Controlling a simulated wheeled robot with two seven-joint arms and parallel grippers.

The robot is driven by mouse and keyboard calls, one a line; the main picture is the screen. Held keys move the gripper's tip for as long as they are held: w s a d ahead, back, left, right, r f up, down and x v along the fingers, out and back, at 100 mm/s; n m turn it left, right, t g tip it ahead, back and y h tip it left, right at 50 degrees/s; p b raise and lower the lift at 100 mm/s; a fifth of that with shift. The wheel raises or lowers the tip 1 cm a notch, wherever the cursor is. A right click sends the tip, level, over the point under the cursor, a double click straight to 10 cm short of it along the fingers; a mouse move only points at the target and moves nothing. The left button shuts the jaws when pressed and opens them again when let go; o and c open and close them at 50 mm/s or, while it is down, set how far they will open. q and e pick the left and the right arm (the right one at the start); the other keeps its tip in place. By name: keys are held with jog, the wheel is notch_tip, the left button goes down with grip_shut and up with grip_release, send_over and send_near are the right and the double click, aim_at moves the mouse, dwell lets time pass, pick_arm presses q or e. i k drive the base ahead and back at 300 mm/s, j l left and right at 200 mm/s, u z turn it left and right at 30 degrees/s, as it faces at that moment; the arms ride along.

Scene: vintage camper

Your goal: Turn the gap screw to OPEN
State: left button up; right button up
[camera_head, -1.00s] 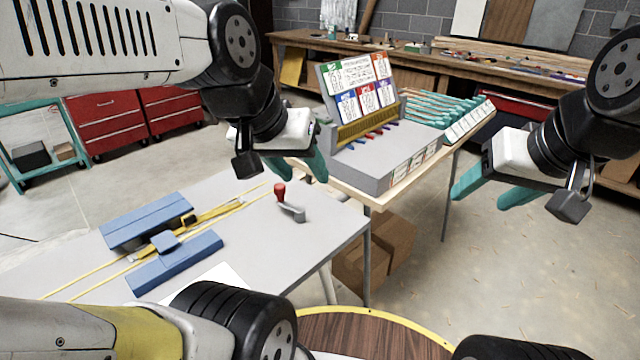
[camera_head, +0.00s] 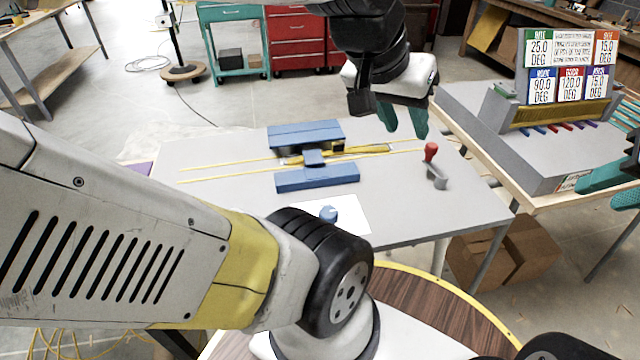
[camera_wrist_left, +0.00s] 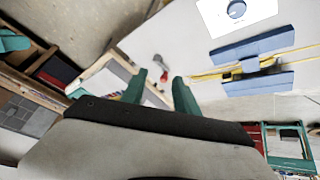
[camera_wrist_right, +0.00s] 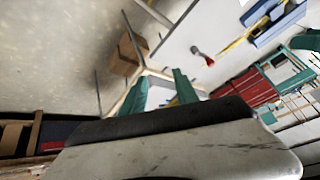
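No part is legibly marked gap screw or OPEN. A blue block device (camera_head: 318,180) with yellow strips lies on the grey table. A round blue knob (camera_head: 328,213) stands on a white sheet in front of it; the knob also shows in the left wrist view (camera_wrist_left: 236,9). A crank with a red handle (camera_head: 431,152) stands to the right of the device. My left gripper (camera_head: 403,122) is open and empty, above the table's far side near the crank. My right gripper (camera_head: 612,187) is at the right edge, partly cut off; the right wrist view shows its fingers apart and empty.
A grey box with sign panels (camera_head: 545,130) stands on a second table at right. Cardboard boxes (camera_head: 505,250) sit beneath. A round wooden top (camera_head: 430,310) is in front. My arm covers the lower left. The grey table (camera_head: 430,215) is bare around the crank.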

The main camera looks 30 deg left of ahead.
aim_at(329, 213)
jog(key=u, duration=1.3)
jog(key=l+u, duration=0.15)
jog(key=l, duration=0.25)
jog(key=k+l+u, duration=0.1)
jog(key=l, duration=0.25)
